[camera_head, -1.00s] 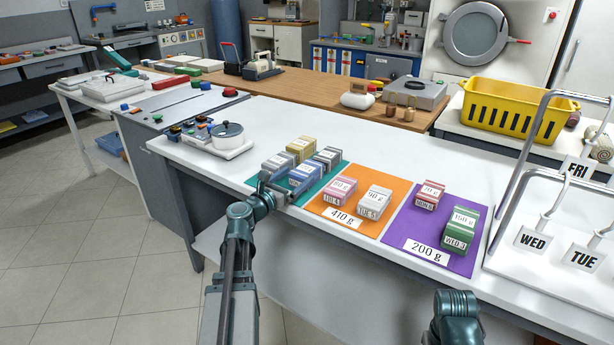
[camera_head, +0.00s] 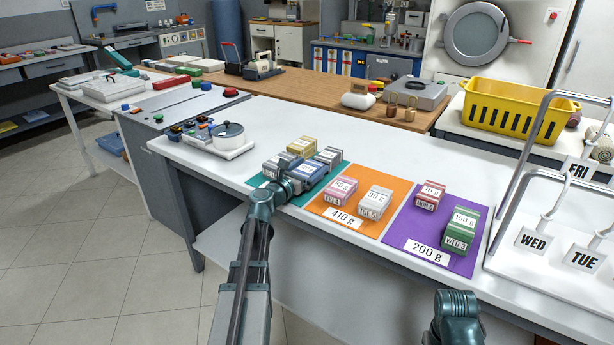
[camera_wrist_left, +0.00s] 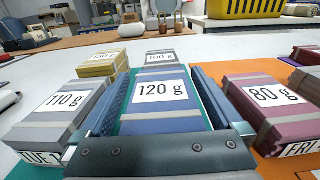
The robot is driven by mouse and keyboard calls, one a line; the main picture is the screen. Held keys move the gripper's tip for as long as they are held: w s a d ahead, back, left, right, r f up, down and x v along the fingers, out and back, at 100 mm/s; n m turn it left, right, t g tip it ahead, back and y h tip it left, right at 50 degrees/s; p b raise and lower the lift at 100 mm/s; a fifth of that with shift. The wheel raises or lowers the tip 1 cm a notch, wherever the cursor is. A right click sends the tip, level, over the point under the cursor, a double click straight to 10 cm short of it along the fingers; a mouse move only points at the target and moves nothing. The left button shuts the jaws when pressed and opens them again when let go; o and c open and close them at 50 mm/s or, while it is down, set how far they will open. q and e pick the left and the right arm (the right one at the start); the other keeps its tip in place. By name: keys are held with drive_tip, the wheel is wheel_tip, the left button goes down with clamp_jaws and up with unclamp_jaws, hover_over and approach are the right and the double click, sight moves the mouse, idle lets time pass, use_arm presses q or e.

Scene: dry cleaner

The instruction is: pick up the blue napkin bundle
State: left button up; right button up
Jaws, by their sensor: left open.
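The blue napkin bundle (camera_head: 311,169) sits on the teal mat (camera_head: 329,182) among other bundles. In the left wrist view the same blue bundle (camera_wrist_left: 170,122) carries a "120 g" label and grey bands. My left gripper (camera_head: 298,175) is open around it, with one finger along each side. In the left wrist view the fingers of my left gripper (camera_wrist_left: 161,85) stand beside the bundle, and the palm hides its near end. My right gripper is out of view.
A grey "110 g" bundle (camera_wrist_left: 66,112) stands close left, with a yellow bundle (camera_head: 301,146) and a grey "100 g" bundle (camera_head: 328,156) behind. A pink "80 g" bundle (camera_head: 341,190) is on the orange mat (camera_head: 365,217). The white counter behind is clear.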

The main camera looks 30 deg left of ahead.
use_arm(q)
drive_tip(key=shift+c, duration=0.2)
drive_tip(key=c, duration=1.3)
drive_tip(key=shift+r, duration=0.15)
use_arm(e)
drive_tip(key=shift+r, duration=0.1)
